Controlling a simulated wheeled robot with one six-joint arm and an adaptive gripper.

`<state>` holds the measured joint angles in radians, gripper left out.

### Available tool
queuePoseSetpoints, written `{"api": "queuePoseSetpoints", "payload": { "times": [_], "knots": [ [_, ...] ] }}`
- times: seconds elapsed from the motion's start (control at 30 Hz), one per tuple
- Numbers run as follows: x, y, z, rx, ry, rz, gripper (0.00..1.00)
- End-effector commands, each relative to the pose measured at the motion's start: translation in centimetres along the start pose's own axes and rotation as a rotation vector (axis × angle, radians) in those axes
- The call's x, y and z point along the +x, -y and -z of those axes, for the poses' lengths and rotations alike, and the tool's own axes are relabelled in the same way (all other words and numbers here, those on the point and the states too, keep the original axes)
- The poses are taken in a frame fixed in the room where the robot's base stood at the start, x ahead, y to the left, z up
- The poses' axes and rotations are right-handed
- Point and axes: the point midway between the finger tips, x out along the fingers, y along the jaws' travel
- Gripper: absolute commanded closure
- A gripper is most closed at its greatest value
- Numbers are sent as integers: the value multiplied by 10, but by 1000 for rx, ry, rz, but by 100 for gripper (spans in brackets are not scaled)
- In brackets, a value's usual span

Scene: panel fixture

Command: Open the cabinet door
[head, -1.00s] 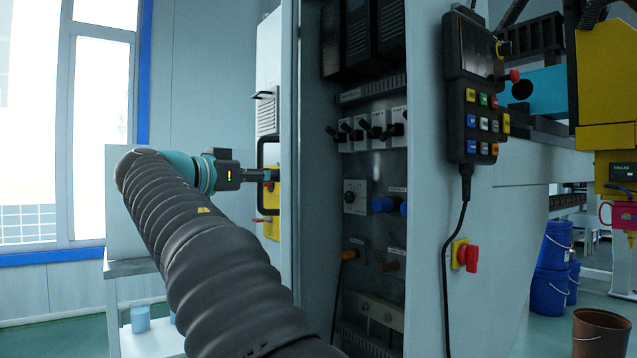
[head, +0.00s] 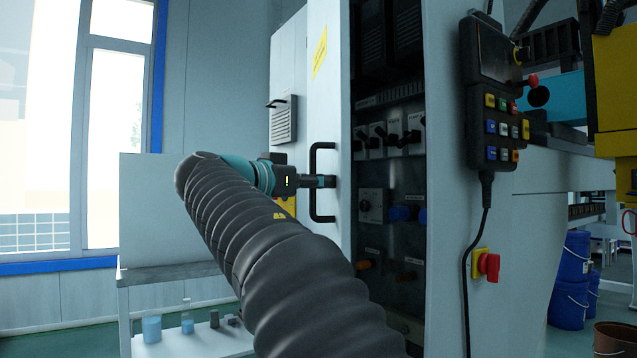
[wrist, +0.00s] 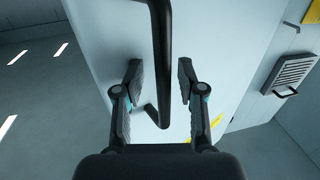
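The cabinet door (head: 329,120) is a pale grey panel with a yellow label, standing open; the cabinet's inside shows to its right. Its black bar handle (head: 314,205) projects from the outer face, and also shows in the wrist view (wrist: 161,30). My gripper (head: 326,181) reaches the handle from the left. In the wrist view, my gripper (wrist: 157,72) has its two fingers apart, one on each side of the bar, with gaps visible, so it is open around the handle. The fingertips are small in the head view.
Switches and knobs (head: 390,137) fill the open cabinet (head: 435,250). A control pendant (head: 490,90) hangs on its right side above a red switch (head: 488,264). A low table (head: 150,270) with a shelf stands at left. Blue buckets (head: 570,280) stand at right. Floor shows at lower left.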

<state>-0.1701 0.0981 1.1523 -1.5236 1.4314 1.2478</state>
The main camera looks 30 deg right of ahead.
Motion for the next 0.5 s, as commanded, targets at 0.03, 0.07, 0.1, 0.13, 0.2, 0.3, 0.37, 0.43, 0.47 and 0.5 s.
{"api": "queuePoseSetpoints", "payload": {
  "times": [0.03, 0.07, 0.1, 0.13, 0.2, 0.3, 0.37, 0.43, 0.47, 0.5],
  "knots": [
    [-2, 1, 0, 0, 0, 1, 61],
    [-4, 2, 0, 0, 0, 1, 61],
    [-6, 3, 0, 0, 0, 1, 61],
    [-8, 4, 0, 0, 0, 1, 61],
    [-12, 5, 0, 0, -1, 1, 61],
    [-17, 8, 0, 0, -1, 1, 61],
    [-21, 9, 0, 0, -1, 1, 61],
    [-25, 11, 0, 0, 0, 1, 61],
    [-26, 12, 0, -1, 0, 1, 61],
    [-28, 13, 0, -1, 0, 1, 61]
  ]
}}
